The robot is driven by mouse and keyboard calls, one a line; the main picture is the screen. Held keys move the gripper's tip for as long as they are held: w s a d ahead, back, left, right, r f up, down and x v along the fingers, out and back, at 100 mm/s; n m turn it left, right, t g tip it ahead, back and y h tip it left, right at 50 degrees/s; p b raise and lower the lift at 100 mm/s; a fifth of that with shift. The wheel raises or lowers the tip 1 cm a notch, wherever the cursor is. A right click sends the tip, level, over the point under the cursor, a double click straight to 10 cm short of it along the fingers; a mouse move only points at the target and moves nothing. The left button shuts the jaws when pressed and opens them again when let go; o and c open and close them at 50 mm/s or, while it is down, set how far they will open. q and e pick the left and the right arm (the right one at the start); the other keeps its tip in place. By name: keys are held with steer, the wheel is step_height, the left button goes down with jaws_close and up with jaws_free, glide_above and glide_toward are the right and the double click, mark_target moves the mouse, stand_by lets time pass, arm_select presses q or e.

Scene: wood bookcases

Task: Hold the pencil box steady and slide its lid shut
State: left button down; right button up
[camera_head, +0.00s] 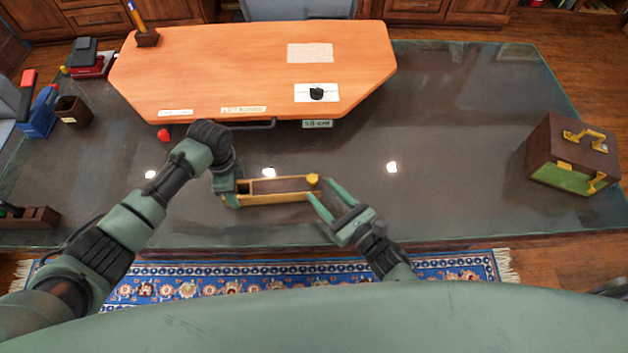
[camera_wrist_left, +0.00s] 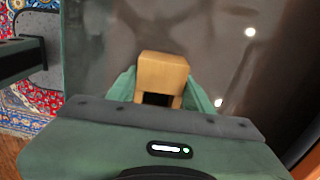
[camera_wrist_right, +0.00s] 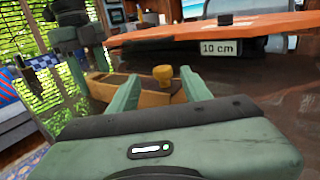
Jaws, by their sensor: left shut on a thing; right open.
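The pencil box (camera_head: 270,199) is a long, narrow, light wood box lying on the dark glass tabletop. Its brown lid (camera_head: 283,185) covers most of the top, with an open gap at the left end and a yellow knob (camera_head: 313,180) at the right end. My left gripper (camera_head: 228,194) is shut on the box's left end; the left wrist view shows that end (camera_wrist_left: 163,72) between the fingers. My right gripper (camera_head: 323,194) is open at the box's right end. In the right wrist view the knob (camera_wrist_right: 162,76) appears between its fingers; contact cannot be told.
An orange raised board (camera_head: 250,75) stands behind the box, with a black handle and labels at its front edge. A brown case (camera_head: 572,155) with yellow fittings stands at the right. A red object (camera_head: 163,134) lies at the left. The tabletop between box and case is clear.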

steer(key=v, duration=0.6)
arm_select(q)
steer(key=c, duration=0.5)
jaws_free()
steer(key=shift+r, duration=0.15)
